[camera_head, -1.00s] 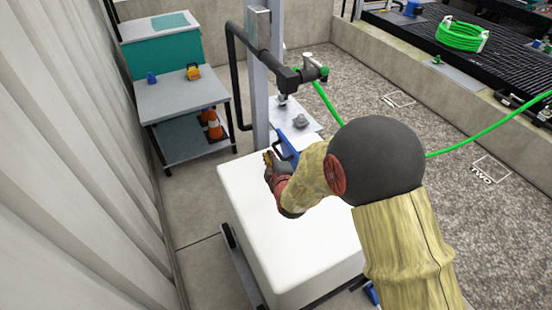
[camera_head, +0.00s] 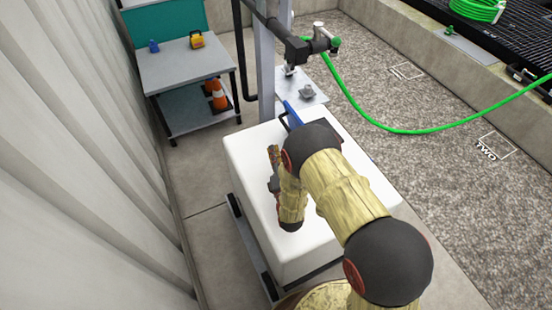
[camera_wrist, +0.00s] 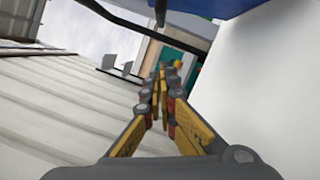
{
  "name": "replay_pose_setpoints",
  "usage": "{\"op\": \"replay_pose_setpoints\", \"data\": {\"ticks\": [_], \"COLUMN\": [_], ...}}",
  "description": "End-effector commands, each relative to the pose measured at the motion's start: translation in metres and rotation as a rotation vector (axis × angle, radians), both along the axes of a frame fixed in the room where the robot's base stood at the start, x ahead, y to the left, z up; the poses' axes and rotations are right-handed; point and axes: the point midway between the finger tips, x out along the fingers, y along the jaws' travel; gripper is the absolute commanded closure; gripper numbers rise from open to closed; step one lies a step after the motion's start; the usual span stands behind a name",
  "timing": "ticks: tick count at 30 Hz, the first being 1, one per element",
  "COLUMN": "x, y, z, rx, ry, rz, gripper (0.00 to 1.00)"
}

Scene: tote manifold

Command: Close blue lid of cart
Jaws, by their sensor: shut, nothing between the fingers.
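The cart is a white box (camera_head: 245,167) on a dark wheeled base in the middle of the head view. Part of the blue lid (camera_head: 293,117), with a dark handle, shows at the box's far edge, and my arm hides the rest. A blue surface, likely the lid, also shows along the top of the wrist view (camera_wrist: 215,6). My gripper (camera_head: 273,153) is over the left part of the white box in the head view, left of the blue lid. In the wrist view my gripper's fingers (camera_wrist: 161,78) are together and hold nothing.
A grey pipe with a valve (camera_head: 318,46) and a green hose (camera_head: 400,130) stands behind the cart. A corrugated wall (camera_head: 90,160) runs along the left. Gravel floor lies right.

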Motion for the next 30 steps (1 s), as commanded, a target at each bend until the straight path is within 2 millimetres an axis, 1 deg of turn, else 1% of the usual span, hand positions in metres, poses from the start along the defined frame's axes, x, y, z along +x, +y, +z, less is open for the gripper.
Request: {"op": "replay_pose_setpoints", "data": {"ticks": [1,3,7,8,10,15,20,30], "x": [0.011,0.025,0.049,0.052,0.055,0.060,0.062,0.062], "y": [0.001,0.003,0.008,0.005,-0.008,-0.021,-0.026,-0.026], "z": [-0.001,0.001,0.003,0.005,0.010,0.018,0.020,0.021], "rx": [0.002,0.002,0.002,0.001,0.001,0.001,0.001,0.002], "ry": [-0.004,-0.003,-0.002,-0.002,0.000,0.000,0.001,0.001], "rz": [-0.002,-0.002,-0.002,-0.003,-0.005,-0.002,-0.001,-0.001], "gripper": [1.00,1.00,1.00,1.00,1.00,1.00,1.00,1.00]}}
